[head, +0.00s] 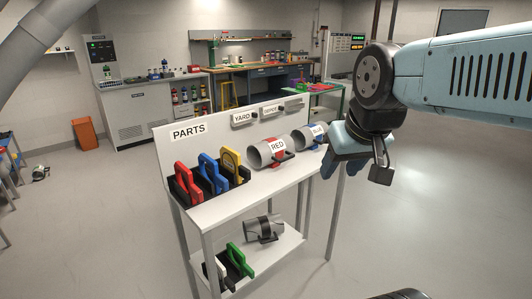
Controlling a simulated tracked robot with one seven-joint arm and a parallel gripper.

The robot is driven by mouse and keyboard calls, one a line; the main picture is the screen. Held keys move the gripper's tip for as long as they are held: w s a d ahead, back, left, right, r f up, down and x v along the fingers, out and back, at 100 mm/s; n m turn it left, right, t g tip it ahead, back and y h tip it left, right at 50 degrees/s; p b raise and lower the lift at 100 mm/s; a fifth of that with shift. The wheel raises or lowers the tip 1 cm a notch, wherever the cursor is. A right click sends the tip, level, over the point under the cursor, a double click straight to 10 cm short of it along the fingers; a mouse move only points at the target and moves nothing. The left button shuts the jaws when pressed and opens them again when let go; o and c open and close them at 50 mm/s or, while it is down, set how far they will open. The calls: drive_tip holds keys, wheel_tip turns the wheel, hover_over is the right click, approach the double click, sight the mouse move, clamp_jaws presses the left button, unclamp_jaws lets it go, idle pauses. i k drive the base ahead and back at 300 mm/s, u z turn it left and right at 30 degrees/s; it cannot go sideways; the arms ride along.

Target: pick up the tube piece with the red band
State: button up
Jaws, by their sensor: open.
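The grey tube piece with the red band (268,152) lies on its side on the top shelf of the white parts stand (252,190). Its band carries a white "RED" label, and a dark handle or clip shows at its lower right. My gripper (355,172) is open and empty, to the right of this tube and apart from it, at the right end of the stand. A second tube with a blue band (309,137) lies between them, partly hidden by my gripper.
Red, blue and yellow handled pieces (208,175) stand in a black holder on the top shelf's left. A dark-banded tube (264,229) and a green handled piece (240,259) sit on the lower shelf. The stand's back panel rises behind the tubes. Floor at right is clear.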

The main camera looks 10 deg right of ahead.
sight(272, 152)
drive_tip(key=z, duration=0.4)
drive_tip(key=i, duration=0.2)
drive_tip(key=z, duration=2.95)
drive_tip(key=k, duration=1.65)
drive_tip(key=u, duration=1)
drive_tip(key=i, duration=0.4)
drive_tip(key=u, duration=0.15)
